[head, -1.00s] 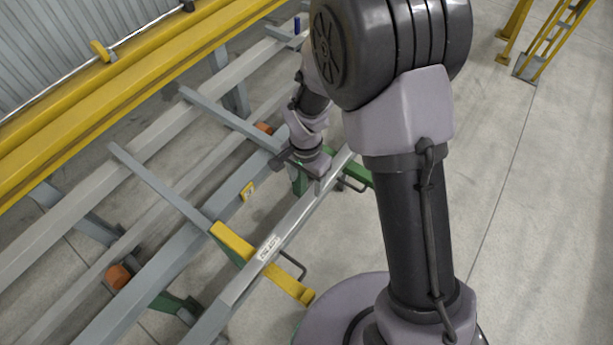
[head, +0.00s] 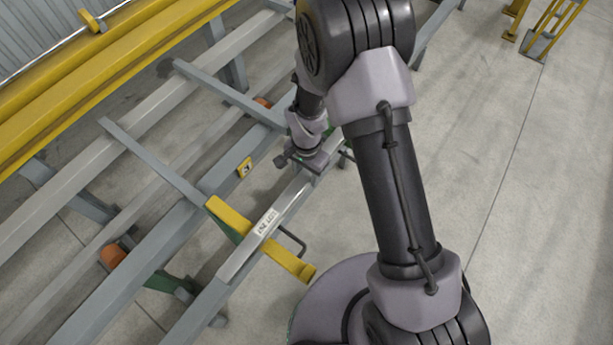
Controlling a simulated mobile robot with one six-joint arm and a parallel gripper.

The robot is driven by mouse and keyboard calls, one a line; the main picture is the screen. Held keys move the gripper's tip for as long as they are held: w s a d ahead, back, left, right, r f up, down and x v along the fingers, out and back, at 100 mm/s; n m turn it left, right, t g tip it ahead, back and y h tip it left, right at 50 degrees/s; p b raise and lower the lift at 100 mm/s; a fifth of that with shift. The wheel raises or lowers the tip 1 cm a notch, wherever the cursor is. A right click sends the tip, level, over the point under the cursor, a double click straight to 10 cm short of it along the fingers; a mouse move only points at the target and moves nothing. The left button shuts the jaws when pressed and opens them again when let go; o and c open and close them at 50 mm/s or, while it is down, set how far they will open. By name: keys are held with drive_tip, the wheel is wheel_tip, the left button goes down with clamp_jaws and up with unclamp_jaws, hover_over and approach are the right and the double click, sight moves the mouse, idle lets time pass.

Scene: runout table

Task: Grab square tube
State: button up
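The square tube (head: 290,197) is a long light-grey bar with a white printed label (head: 266,222). It lies slanted across the lower middle of the head view, resting on a yellow-topped support arm (head: 232,217). My gripper (head: 302,168) is at the tube's upper visible stretch, up and to the right of the label. Its fingers look small and dark against the tube. I cannot tell whether they touch the tube or how far apart they are. My own arm hides the tube's far part.
Grey rails and crossbars of the runout table (head: 150,262) fill the left. A yellow beam (head: 110,88) runs along the back. A black handle (head: 292,240) sticks out beside the tube. Yellow posts (head: 545,30) stand at the upper right. The floor on the right is clear.

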clamp_jaws()
idle(1.1)
